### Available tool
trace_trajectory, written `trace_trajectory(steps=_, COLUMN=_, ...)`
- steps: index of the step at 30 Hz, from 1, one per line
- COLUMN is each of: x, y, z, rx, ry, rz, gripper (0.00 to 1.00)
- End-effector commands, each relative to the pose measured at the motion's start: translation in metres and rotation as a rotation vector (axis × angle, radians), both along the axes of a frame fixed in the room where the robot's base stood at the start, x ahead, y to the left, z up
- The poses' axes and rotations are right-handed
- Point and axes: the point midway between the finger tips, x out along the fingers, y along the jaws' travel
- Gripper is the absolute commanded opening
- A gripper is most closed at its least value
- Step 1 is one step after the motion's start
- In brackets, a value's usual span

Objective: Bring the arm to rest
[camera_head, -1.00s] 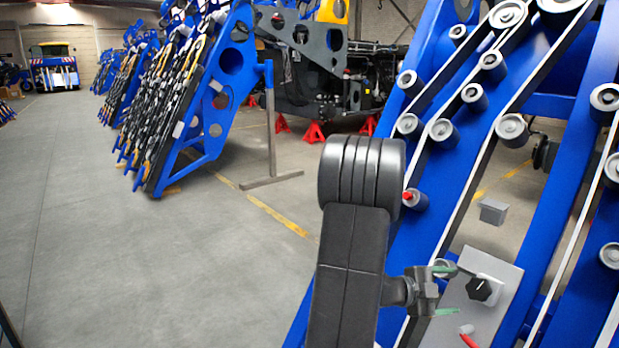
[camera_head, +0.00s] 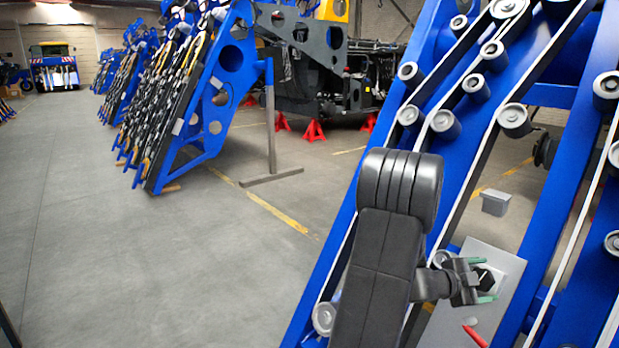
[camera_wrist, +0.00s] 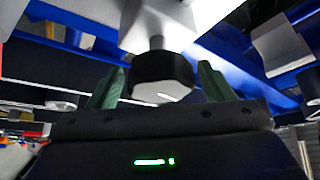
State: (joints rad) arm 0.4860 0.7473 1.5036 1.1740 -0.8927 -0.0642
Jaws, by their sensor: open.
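My gripper (camera_head: 488,280) is open at the grey panel (camera_head: 497,256) on the blue frame. A black knob (camera_head: 484,279) on that panel is partly hidden behind my gripper. In the wrist view the dark knob (camera_wrist: 162,78) hangs on a short stem from a pale plate (camera_wrist: 175,22). It appears between the two green fingertips of my gripper (camera_wrist: 160,88), with a gap on each side. I cannot tell how deep it sits between them. My dark arm (camera_head: 385,250) reaches up from the bottom and bends right.
The blue frame (camera_head: 440,170) with rollers and belts stands close around my arm. A red-tipped part (camera_head: 474,336) is below my gripper. A small grey box (camera_head: 496,202) is behind the frame. The grey floor (camera_head: 150,260) at left is clear.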

Motion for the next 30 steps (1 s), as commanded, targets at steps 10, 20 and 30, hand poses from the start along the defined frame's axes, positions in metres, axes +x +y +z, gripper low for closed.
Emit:
trace_trajectory(steps=10, x=0.0, y=0.0, z=-0.002, rx=-0.186, ry=0.23, rz=0.17, gripper=0.75)
trace_trajectory(steps=20, x=0.001, y=0.001, z=0.0, rx=-0.338, ry=0.424, rz=0.313, gripper=0.75)
trace_trajectory(steps=30, x=-0.008, y=0.017, z=0.003, rx=-0.449, ry=0.561, rz=0.419, gripper=0.75)
